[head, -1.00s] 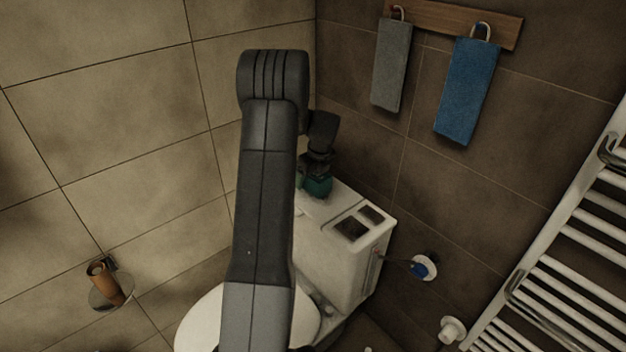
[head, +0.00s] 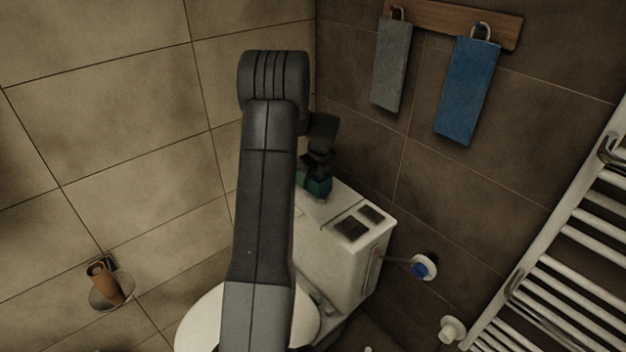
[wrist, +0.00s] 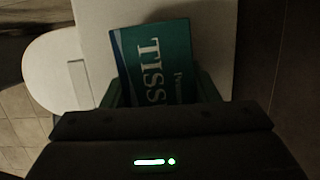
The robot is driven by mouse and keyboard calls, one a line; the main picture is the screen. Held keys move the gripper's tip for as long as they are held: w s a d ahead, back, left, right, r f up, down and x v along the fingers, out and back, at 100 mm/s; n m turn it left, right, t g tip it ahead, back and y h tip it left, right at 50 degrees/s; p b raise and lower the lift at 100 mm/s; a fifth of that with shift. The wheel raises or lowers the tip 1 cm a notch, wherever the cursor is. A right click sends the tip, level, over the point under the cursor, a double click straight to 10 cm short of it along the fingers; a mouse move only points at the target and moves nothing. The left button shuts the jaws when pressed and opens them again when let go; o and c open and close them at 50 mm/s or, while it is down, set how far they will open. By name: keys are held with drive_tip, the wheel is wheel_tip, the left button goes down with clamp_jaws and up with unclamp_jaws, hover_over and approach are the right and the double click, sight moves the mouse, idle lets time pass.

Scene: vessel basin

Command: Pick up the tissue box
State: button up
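The tissue box (wrist: 155,62) is teal green with a dark blue and light stripe at one side and the letters "TISS" in white. In the head view the tissue box (head: 317,186) is at the far end of the white cistern top, partly hidden by my arm. My gripper (head: 317,172) is right above it, pointing down. In the wrist view my gripper (wrist: 163,88) has its fingers on either side of the box, looking spread a little wider than it. Finger contact is not clear; the near part of the box is hidden by my gripper body.
The cistern (head: 318,235) top has a dark two-part flush panel (head: 360,222) at its near right. Tiled walls meet close behind the box. Gray (head: 391,66) and blue towels (head: 467,92) hang above right. A towel radiator (head: 560,260) stands at the right.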

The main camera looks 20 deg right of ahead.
drive_tip(key=shift+c, duration=0.8)
